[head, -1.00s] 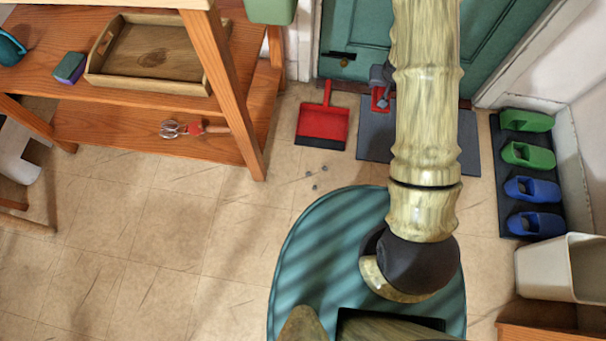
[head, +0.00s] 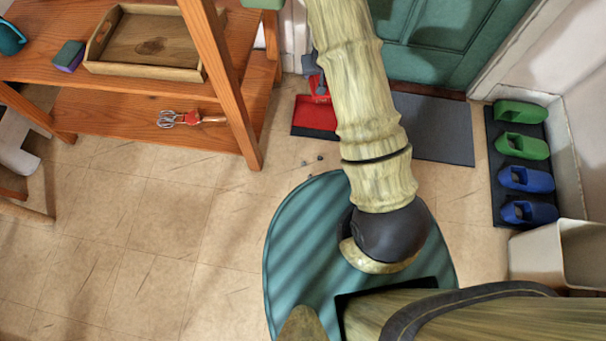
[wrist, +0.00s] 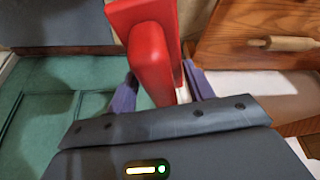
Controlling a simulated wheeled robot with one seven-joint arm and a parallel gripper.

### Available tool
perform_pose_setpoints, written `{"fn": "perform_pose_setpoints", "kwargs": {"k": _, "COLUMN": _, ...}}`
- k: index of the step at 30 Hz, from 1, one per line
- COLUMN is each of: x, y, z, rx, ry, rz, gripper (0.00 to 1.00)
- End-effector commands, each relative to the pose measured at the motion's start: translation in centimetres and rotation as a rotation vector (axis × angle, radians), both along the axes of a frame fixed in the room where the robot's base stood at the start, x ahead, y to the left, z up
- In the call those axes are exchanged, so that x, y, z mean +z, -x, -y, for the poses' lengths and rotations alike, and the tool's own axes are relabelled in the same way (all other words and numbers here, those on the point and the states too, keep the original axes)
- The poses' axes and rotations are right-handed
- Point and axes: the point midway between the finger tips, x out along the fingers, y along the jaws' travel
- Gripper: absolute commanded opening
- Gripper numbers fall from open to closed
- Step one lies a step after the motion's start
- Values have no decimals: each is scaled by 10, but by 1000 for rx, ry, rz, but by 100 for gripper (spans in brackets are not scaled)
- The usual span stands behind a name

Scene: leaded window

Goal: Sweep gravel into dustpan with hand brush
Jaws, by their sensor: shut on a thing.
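The red dustpan (head: 314,117) lies on the tiled floor with its dark front edge toward me; its handle is hidden behind my gripper. Small grey gravel pieces (head: 319,157) lie on the floor just in front of it, by the edge of my base. My gripper (wrist: 160,88) is shut on a red piece, which I take to be the hand brush (wrist: 150,60), between its two purple fingers. In the head view my gripper (head: 316,84) is over the back of the dustpan, partly hidden by my arm. I cannot see the bristles.
A wooden shelf (head: 225,90) with a tray (head: 150,45) stands at left of the dustpan. A grey mat (head: 435,130) lies before the green door (head: 440,45). A rack of green and blue clogs (head: 525,178) and a cream bin (head: 540,255) stand at right. The left floor is mostly clear.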

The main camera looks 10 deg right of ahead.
Motion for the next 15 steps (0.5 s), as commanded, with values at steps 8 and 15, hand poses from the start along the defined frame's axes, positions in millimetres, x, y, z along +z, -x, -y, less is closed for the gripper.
{"fn": "perform_pose_setpoints", "kwargs": {"k": 8, "x": 0, "y": 0, "z": 0, "rx": 0, "ry": 0, "rz": 1, "gripper": 34}}
{"fn": "perform_pose_setpoints", "kwargs": {"k": 15, "x": -10, "y": 3, "z": -4, "rx": -38, "ry": 1, "rz": -3, "gripper": 34}}
